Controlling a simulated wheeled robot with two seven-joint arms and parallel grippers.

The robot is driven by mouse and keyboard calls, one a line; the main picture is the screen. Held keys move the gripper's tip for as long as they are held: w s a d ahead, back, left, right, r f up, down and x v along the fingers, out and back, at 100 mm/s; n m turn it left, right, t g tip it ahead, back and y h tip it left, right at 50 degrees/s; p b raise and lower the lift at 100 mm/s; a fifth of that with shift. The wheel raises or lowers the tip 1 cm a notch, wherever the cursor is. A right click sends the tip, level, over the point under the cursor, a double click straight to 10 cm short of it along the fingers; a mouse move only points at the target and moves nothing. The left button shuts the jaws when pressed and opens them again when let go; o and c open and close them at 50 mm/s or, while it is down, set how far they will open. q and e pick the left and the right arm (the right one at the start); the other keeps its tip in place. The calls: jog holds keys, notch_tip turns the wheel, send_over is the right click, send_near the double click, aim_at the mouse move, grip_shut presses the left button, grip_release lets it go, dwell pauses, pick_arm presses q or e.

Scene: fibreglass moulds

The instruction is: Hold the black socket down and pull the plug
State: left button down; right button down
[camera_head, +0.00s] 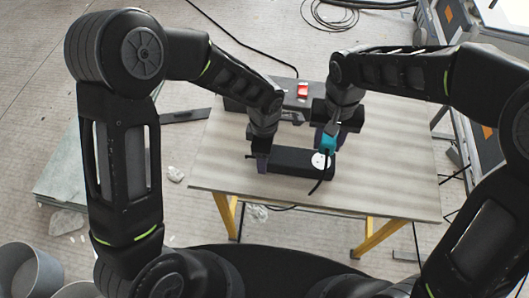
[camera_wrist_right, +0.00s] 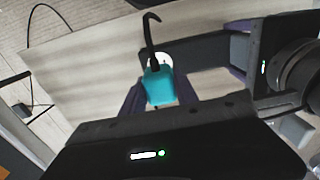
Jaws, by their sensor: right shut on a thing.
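The black socket (camera_head: 290,162) is a long dark box lying on the table, with a white round outlet face (camera_head: 320,160) near its right end. My right gripper (camera_head: 327,138) is shut on the teal plug (camera_head: 328,145) above that end. The plug sits between the purple fingers in the right wrist view (camera_wrist_right: 158,88), with its black cord bending away. The white face shows partly behind it; whether the prongs are in the outlet is hidden. My left gripper (camera_head: 259,160) points down at the socket's left end; its finger gap and exact contact are unclear.
The pale table (camera_head: 390,175) has yellow legs and free room at the right. A dark box with a red switch (camera_head: 302,90) stands at the back edge, close behind both grippers. A cable hangs near the front edge. Debris and buckets lie on the floor at left.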

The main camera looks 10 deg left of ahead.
aim_at(329, 138)
jog(key=shift+r, duration=2.35)
pick_arm(q)
jog(key=shift+c, duration=1)
grip_release()
jog(key=shift+r, duration=0.15)
notch_tip(329, 138, up, 12)
jog(key=shift+f, duration=0.1)
jog(key=shift+s+f, duration=0.1)
pick_arm(e)
jog(key=shift+s+f, duration=0.1)
